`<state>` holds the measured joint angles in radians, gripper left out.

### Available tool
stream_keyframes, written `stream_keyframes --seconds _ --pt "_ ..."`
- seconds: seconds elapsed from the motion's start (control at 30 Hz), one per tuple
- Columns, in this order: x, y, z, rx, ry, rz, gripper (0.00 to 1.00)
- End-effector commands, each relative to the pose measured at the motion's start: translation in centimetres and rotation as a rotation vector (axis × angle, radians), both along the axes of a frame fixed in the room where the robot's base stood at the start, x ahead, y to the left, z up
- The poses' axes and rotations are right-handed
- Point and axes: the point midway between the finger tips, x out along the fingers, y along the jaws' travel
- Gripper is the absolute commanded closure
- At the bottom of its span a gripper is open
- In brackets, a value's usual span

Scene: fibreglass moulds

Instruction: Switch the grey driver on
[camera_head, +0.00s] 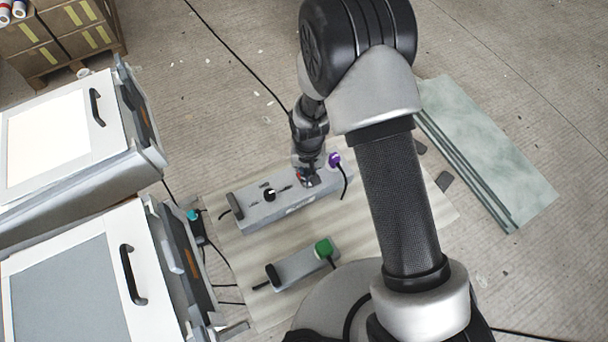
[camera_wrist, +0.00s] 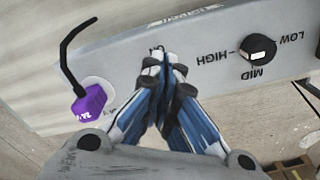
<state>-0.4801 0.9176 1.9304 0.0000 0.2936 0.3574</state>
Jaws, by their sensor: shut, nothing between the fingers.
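The grey driver (camera_head: 290,203) is a long grey box on a pale mat. In the wrist view, its face (camera_wrist: 200,50) shows a black dial (camera_wrist: 258,52) with a white mark, lettered LOW, HIGH and MID. A purple plug (camera_wrist: 89,99) with a black cable sits at its left there; in the head view this plug (camera_head: 334,159) is at the box's far right end. My gripper (camera_wrist: 161,62) is shut and empty, its tips over the face between plug and dial, beside partly covered lettering. Any switch under the tips is hidden; I cannot tell whether they touch.
A smaller grey box (camera_head: 303,268) with a green plug (camera_head: 323,248) lies nearer me on the mat (camera_head: 240,250). White cabinets (camera_head: 75,265) with black handles stand at left. Greenish sheets (camera_head: 490,150) lie at right. Cables cross the floor. Open floor lies beyond the driver.

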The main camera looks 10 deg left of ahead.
Motion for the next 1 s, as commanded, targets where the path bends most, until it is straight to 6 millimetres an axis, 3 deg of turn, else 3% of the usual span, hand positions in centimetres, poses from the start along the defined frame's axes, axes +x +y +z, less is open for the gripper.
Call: stream_keyframes --seconds 1.0 --pt "0.01 0.01 -0.88 0.000 0.000 0.000 1.00"
